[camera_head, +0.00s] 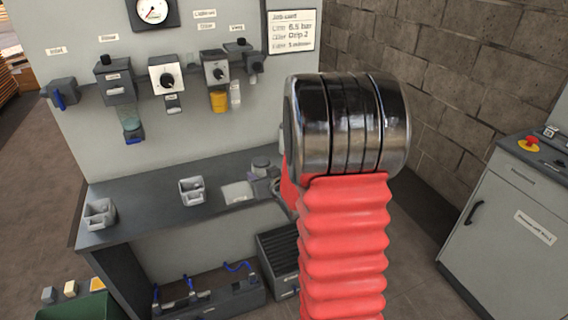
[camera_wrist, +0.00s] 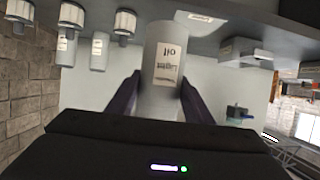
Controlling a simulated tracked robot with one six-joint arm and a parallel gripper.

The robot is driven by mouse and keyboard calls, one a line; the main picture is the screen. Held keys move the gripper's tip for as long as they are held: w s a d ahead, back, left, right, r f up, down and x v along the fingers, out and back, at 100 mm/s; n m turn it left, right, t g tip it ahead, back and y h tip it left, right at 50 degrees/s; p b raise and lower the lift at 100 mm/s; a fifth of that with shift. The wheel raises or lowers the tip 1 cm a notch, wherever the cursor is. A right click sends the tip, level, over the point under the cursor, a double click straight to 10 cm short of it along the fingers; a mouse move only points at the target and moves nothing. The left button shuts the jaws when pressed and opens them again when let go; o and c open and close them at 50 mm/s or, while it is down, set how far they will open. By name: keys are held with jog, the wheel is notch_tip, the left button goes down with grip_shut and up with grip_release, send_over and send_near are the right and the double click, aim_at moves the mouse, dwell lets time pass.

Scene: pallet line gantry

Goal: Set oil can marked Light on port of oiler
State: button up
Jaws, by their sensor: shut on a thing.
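In the wrist view a pale grey cylindrical oil can (camera_wrist: 165,70) stands between the two dark fingers of my gripper (camera_wrist: 161,82). The fingers are shut on its sides. Its white label shows upside down; the large word reads "Oil" and the smaller word looks like "Light". In the head view my arm hides the gripper and the can. The oiler appears to be the grey wall unit (camera_head: 215,70) with a dark knob and an amber bowl (camera_head: 218,101); the small tag above it is hard to read. Its port cannot be made out.
The wall panel (camera_head: 90,22) carries a gauge (camera_head: 152,10), other air units and a job card (camera_head: 291,27). The grey bench (camera_head: 150,205) below holds two small grey holders (camera_head: 99,214) and (camera_head: 192,191), with bare space between. A cabinet with a red button (camera_head: 528,144) stands right.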

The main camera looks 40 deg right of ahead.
jog(key=a+f+n+y, duration=0.1)
jog(key=a+f, duration=0.1)
jog(key=a, duration=1.2)
jog(key=a+f+n+y, duration=0.2)
jog(key=a, duration=1.2)
jog(key=shift+s+a+f+t, duration=0.2)
jog(key=shift+s+f+t, duration=0.1)
jog(key=shift+f, duration=0.05)
jog(key=shift+a, duration=0.1)
